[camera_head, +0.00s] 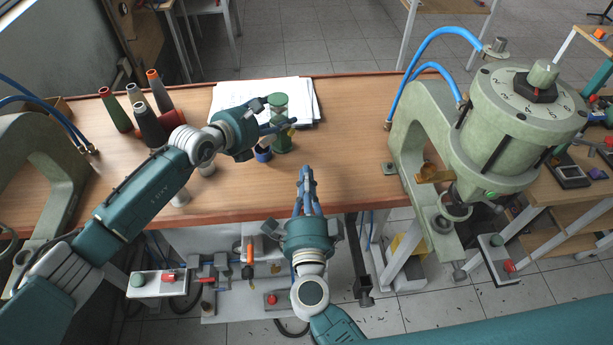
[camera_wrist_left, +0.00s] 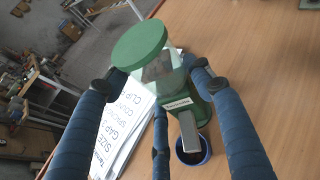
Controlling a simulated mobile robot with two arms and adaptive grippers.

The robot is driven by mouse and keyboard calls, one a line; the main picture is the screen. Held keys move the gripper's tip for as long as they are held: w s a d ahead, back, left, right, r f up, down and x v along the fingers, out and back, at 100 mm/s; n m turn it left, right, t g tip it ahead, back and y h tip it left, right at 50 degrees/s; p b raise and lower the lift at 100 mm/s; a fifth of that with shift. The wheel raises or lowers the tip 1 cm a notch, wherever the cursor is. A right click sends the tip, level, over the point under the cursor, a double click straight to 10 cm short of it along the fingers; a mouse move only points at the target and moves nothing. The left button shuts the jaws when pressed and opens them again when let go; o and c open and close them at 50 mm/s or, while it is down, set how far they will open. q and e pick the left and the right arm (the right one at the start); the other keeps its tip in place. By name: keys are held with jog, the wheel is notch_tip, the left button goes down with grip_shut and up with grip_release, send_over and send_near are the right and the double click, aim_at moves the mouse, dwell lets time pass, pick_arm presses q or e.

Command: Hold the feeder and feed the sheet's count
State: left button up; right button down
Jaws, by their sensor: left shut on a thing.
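The feeder (camera_head: 280,110) is a green dispenser with a round lid, a clear hopper and a chute, standing upright at the bench's middle. My left gripper (camera_head: 277,122) is shut on it; the left wrist view shows the feeder (camera_wrist_left: 165,70) between my fingers. Small dark parts show in the hopper. The chute's end is over or close to a small blue cup (camera_head: 262,154), also in the left wrist view (camera_wrist_left: 207,152). The printed sheet (camera_head: 305,88) lies behind the feeder, partly covered. My right gripper (camera_head: 307,172) is at the bench's front edge, apart from feeder and cup; its fingers look close together.
Several thread cones (camera_head: 148,122) stand at the left of the wooden bench (camera_head: 345,150). A pale green press (camera_head: 430,130) with a dial head stands at the right, another press frame (camera_head: 45,170) at the far left. The bench between sheet and right press is clear.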

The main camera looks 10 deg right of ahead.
pick_arm(q)
jog(key=o, duration=1.4)
jog(key=shift+o, duration=0.2)
jog(key=shift+a, duration=0.1)
jog(key=v, duration=1.2)
jog(key=shift+f, duration=0.1)
pick_arm(e)
jog(key=shift+f, duration=0.1)
